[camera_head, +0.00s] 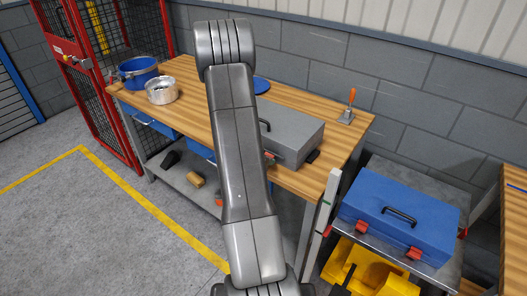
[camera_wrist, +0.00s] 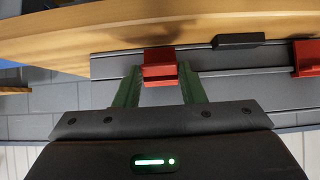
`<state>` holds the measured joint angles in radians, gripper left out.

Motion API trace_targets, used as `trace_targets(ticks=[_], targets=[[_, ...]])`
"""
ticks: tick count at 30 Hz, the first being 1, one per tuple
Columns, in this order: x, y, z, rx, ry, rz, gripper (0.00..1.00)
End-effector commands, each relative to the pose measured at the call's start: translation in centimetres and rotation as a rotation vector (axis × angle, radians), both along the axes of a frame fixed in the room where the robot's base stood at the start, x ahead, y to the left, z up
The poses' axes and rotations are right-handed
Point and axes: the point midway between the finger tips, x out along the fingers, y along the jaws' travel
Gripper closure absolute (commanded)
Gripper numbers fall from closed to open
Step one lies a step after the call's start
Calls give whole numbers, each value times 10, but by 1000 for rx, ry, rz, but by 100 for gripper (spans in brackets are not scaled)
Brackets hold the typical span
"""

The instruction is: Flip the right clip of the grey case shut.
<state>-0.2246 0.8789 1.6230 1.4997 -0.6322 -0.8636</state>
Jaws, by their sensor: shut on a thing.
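The grey case (camera_head: 296,132) lies on the wooden bench, partly hidden behind my arm in the head view. In the wrist view, which looks upside down, its grey front (camera_wrist: 240,60) carries a red clip (camera_wrist: 159,66) near the middle of the picture. A second red clip (camera_wrist: 307,58) is at the right edge, with the black handle (camera_wrist: 238,41) between them. My gripper (camera_wrist: 158,74) has its green fingers on both sides of the middle clip and is shut on it. I cannot tell whether this clip's flap is up or down.
The wooden bench (camera_head: 345,142) also holds a blue pot (camera_head: 138,72), a metal pot (camera_head: 161,91) and an orange-handled tool (camera_head: 348,108). A blue case (camera_head: 385,195) lies at the lower right above yellow bins (camera_head: 368,272). Floor at the left is clear.

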Motion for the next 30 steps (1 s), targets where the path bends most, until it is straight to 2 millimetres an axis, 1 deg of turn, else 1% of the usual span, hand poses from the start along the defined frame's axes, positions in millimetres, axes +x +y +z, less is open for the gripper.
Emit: trace_targets(ticks=[1, 18, 30], targets=[[1, -2, 7, 15, 19, -3, 86], [12, -10, 12, 172, 229, -4, 86], [17, -13, 14, 235, 321, -1, 87]])
